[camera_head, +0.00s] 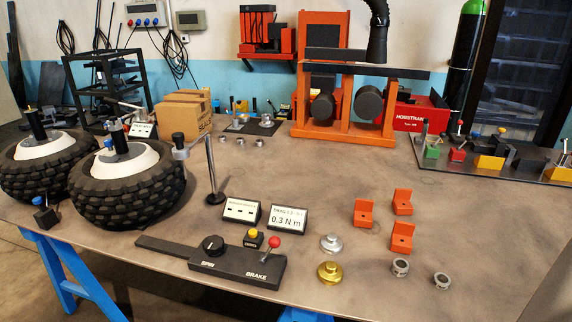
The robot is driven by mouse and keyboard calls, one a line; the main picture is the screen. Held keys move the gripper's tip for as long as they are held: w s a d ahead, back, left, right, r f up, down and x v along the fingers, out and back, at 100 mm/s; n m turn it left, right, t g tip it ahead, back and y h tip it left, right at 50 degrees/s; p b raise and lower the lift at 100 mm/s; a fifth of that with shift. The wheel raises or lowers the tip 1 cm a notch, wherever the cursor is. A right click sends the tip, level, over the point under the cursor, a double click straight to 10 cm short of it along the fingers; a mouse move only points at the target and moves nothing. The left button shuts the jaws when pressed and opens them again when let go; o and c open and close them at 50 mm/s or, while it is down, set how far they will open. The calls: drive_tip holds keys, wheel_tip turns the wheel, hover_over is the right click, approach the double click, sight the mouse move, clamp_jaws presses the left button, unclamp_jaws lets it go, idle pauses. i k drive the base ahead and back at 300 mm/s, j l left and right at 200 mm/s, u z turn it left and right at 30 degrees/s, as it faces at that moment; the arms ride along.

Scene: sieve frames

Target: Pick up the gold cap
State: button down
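The gold cap (330,272) sits on the workbench (300,190) near its front edge, right of the black control box. It is a round, stepped, shiny disc with a small knob on top. A silver cap (331,242) of similar shape sits just behind it, apart from it. My gripper is not in view.
Left of the gold cap is the black brake box (237,264) with a red-knobbed lever (274,242). Metal rings (400,267) and orange brackets (402,237) lie to the right. An orange stand (345,105) is behind. Bare bench lies at centre.

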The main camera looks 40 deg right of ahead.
sight(330, 273)
drive_tip(key=z, duration=1.2)
drive_tip(key=k+l+u, duration=0.15)
drive_tip(key=k+l, duration=0.15)
